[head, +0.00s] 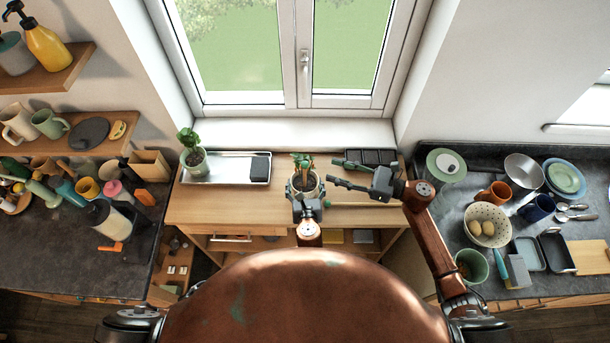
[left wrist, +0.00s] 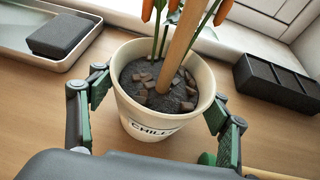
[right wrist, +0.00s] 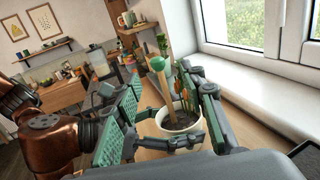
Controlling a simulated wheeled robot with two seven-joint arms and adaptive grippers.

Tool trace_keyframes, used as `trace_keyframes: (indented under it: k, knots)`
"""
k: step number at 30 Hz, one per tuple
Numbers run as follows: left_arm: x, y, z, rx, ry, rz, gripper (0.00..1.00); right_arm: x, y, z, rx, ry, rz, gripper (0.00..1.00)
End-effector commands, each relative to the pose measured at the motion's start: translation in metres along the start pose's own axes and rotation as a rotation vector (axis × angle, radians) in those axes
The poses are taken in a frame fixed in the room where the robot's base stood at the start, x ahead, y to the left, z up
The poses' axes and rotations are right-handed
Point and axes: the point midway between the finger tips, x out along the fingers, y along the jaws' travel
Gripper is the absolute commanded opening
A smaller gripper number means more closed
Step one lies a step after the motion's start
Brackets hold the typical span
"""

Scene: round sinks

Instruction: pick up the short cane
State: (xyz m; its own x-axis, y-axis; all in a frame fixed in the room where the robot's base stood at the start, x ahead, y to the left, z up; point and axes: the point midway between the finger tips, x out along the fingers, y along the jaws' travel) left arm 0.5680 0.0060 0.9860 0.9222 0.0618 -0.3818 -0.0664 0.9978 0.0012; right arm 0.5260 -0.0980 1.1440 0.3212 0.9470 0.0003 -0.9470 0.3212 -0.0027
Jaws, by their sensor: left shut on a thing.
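A white pot marked CHILLI (left wrist: 150,128) holds soil and a chilli plant with orange peppers. My left gripper (head: 304,200) is shut on the pot, with one finger on each side. A wooden cane (left wrist: 178,48) stands slightly tilted in the soil; the right wrist view shows a green ball (right wrist: 157,63) on its top. A second cane (head: 362,204) lies on the table right of the pot, with a green end (left wrist: 207,159). I cannot tell which cane is the short one. My right gripper (head: 333,174) is open and empty, right of the pot; its fingers point towards the plant.
A black compartment tray (head: 372,157) is at the back right. The front left tabletop is clear. Cluttered counters flank the table.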

Motion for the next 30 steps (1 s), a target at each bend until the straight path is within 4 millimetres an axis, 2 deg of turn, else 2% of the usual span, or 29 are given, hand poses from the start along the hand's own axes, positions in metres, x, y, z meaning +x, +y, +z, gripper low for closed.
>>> trace_keyframes:
  k: [1, 7, 16, 23, 30]
  knots:
    - [0.000, 0.001, -0.008, 0.003, 0.013, 0.002, 0.39, 0.008, 0.001, 0.000, 0.001, -0.002, 0.002, 0.38]
    - [0.000, 0.001, -0.008, 0.002, 0.013, 0.002, 0.39, 0.043, 0.001, -0.001, 0.001, -0.003, 0.002, 0.38]
    - [0.000, 0.002, -0.008, 0.002, 0.013, 0.003, 0.39, 0.067, 0.004, -0.002, 0.003, -0.001, 0.001, 0.38]
    - [0.000, 0.002, -0.007, 0.002, 0.013, 0.002, 0.39, 0.101, 0.007, -0.003, 0.002, -0.003, 0.001, 0.38]
    - [0.001, 0.002, -0.007, 0.002, 0.013, 0.003, 0.39, 0.107, 0.007, -0.004, 0.002, 0.000, 0.000, 0.38]
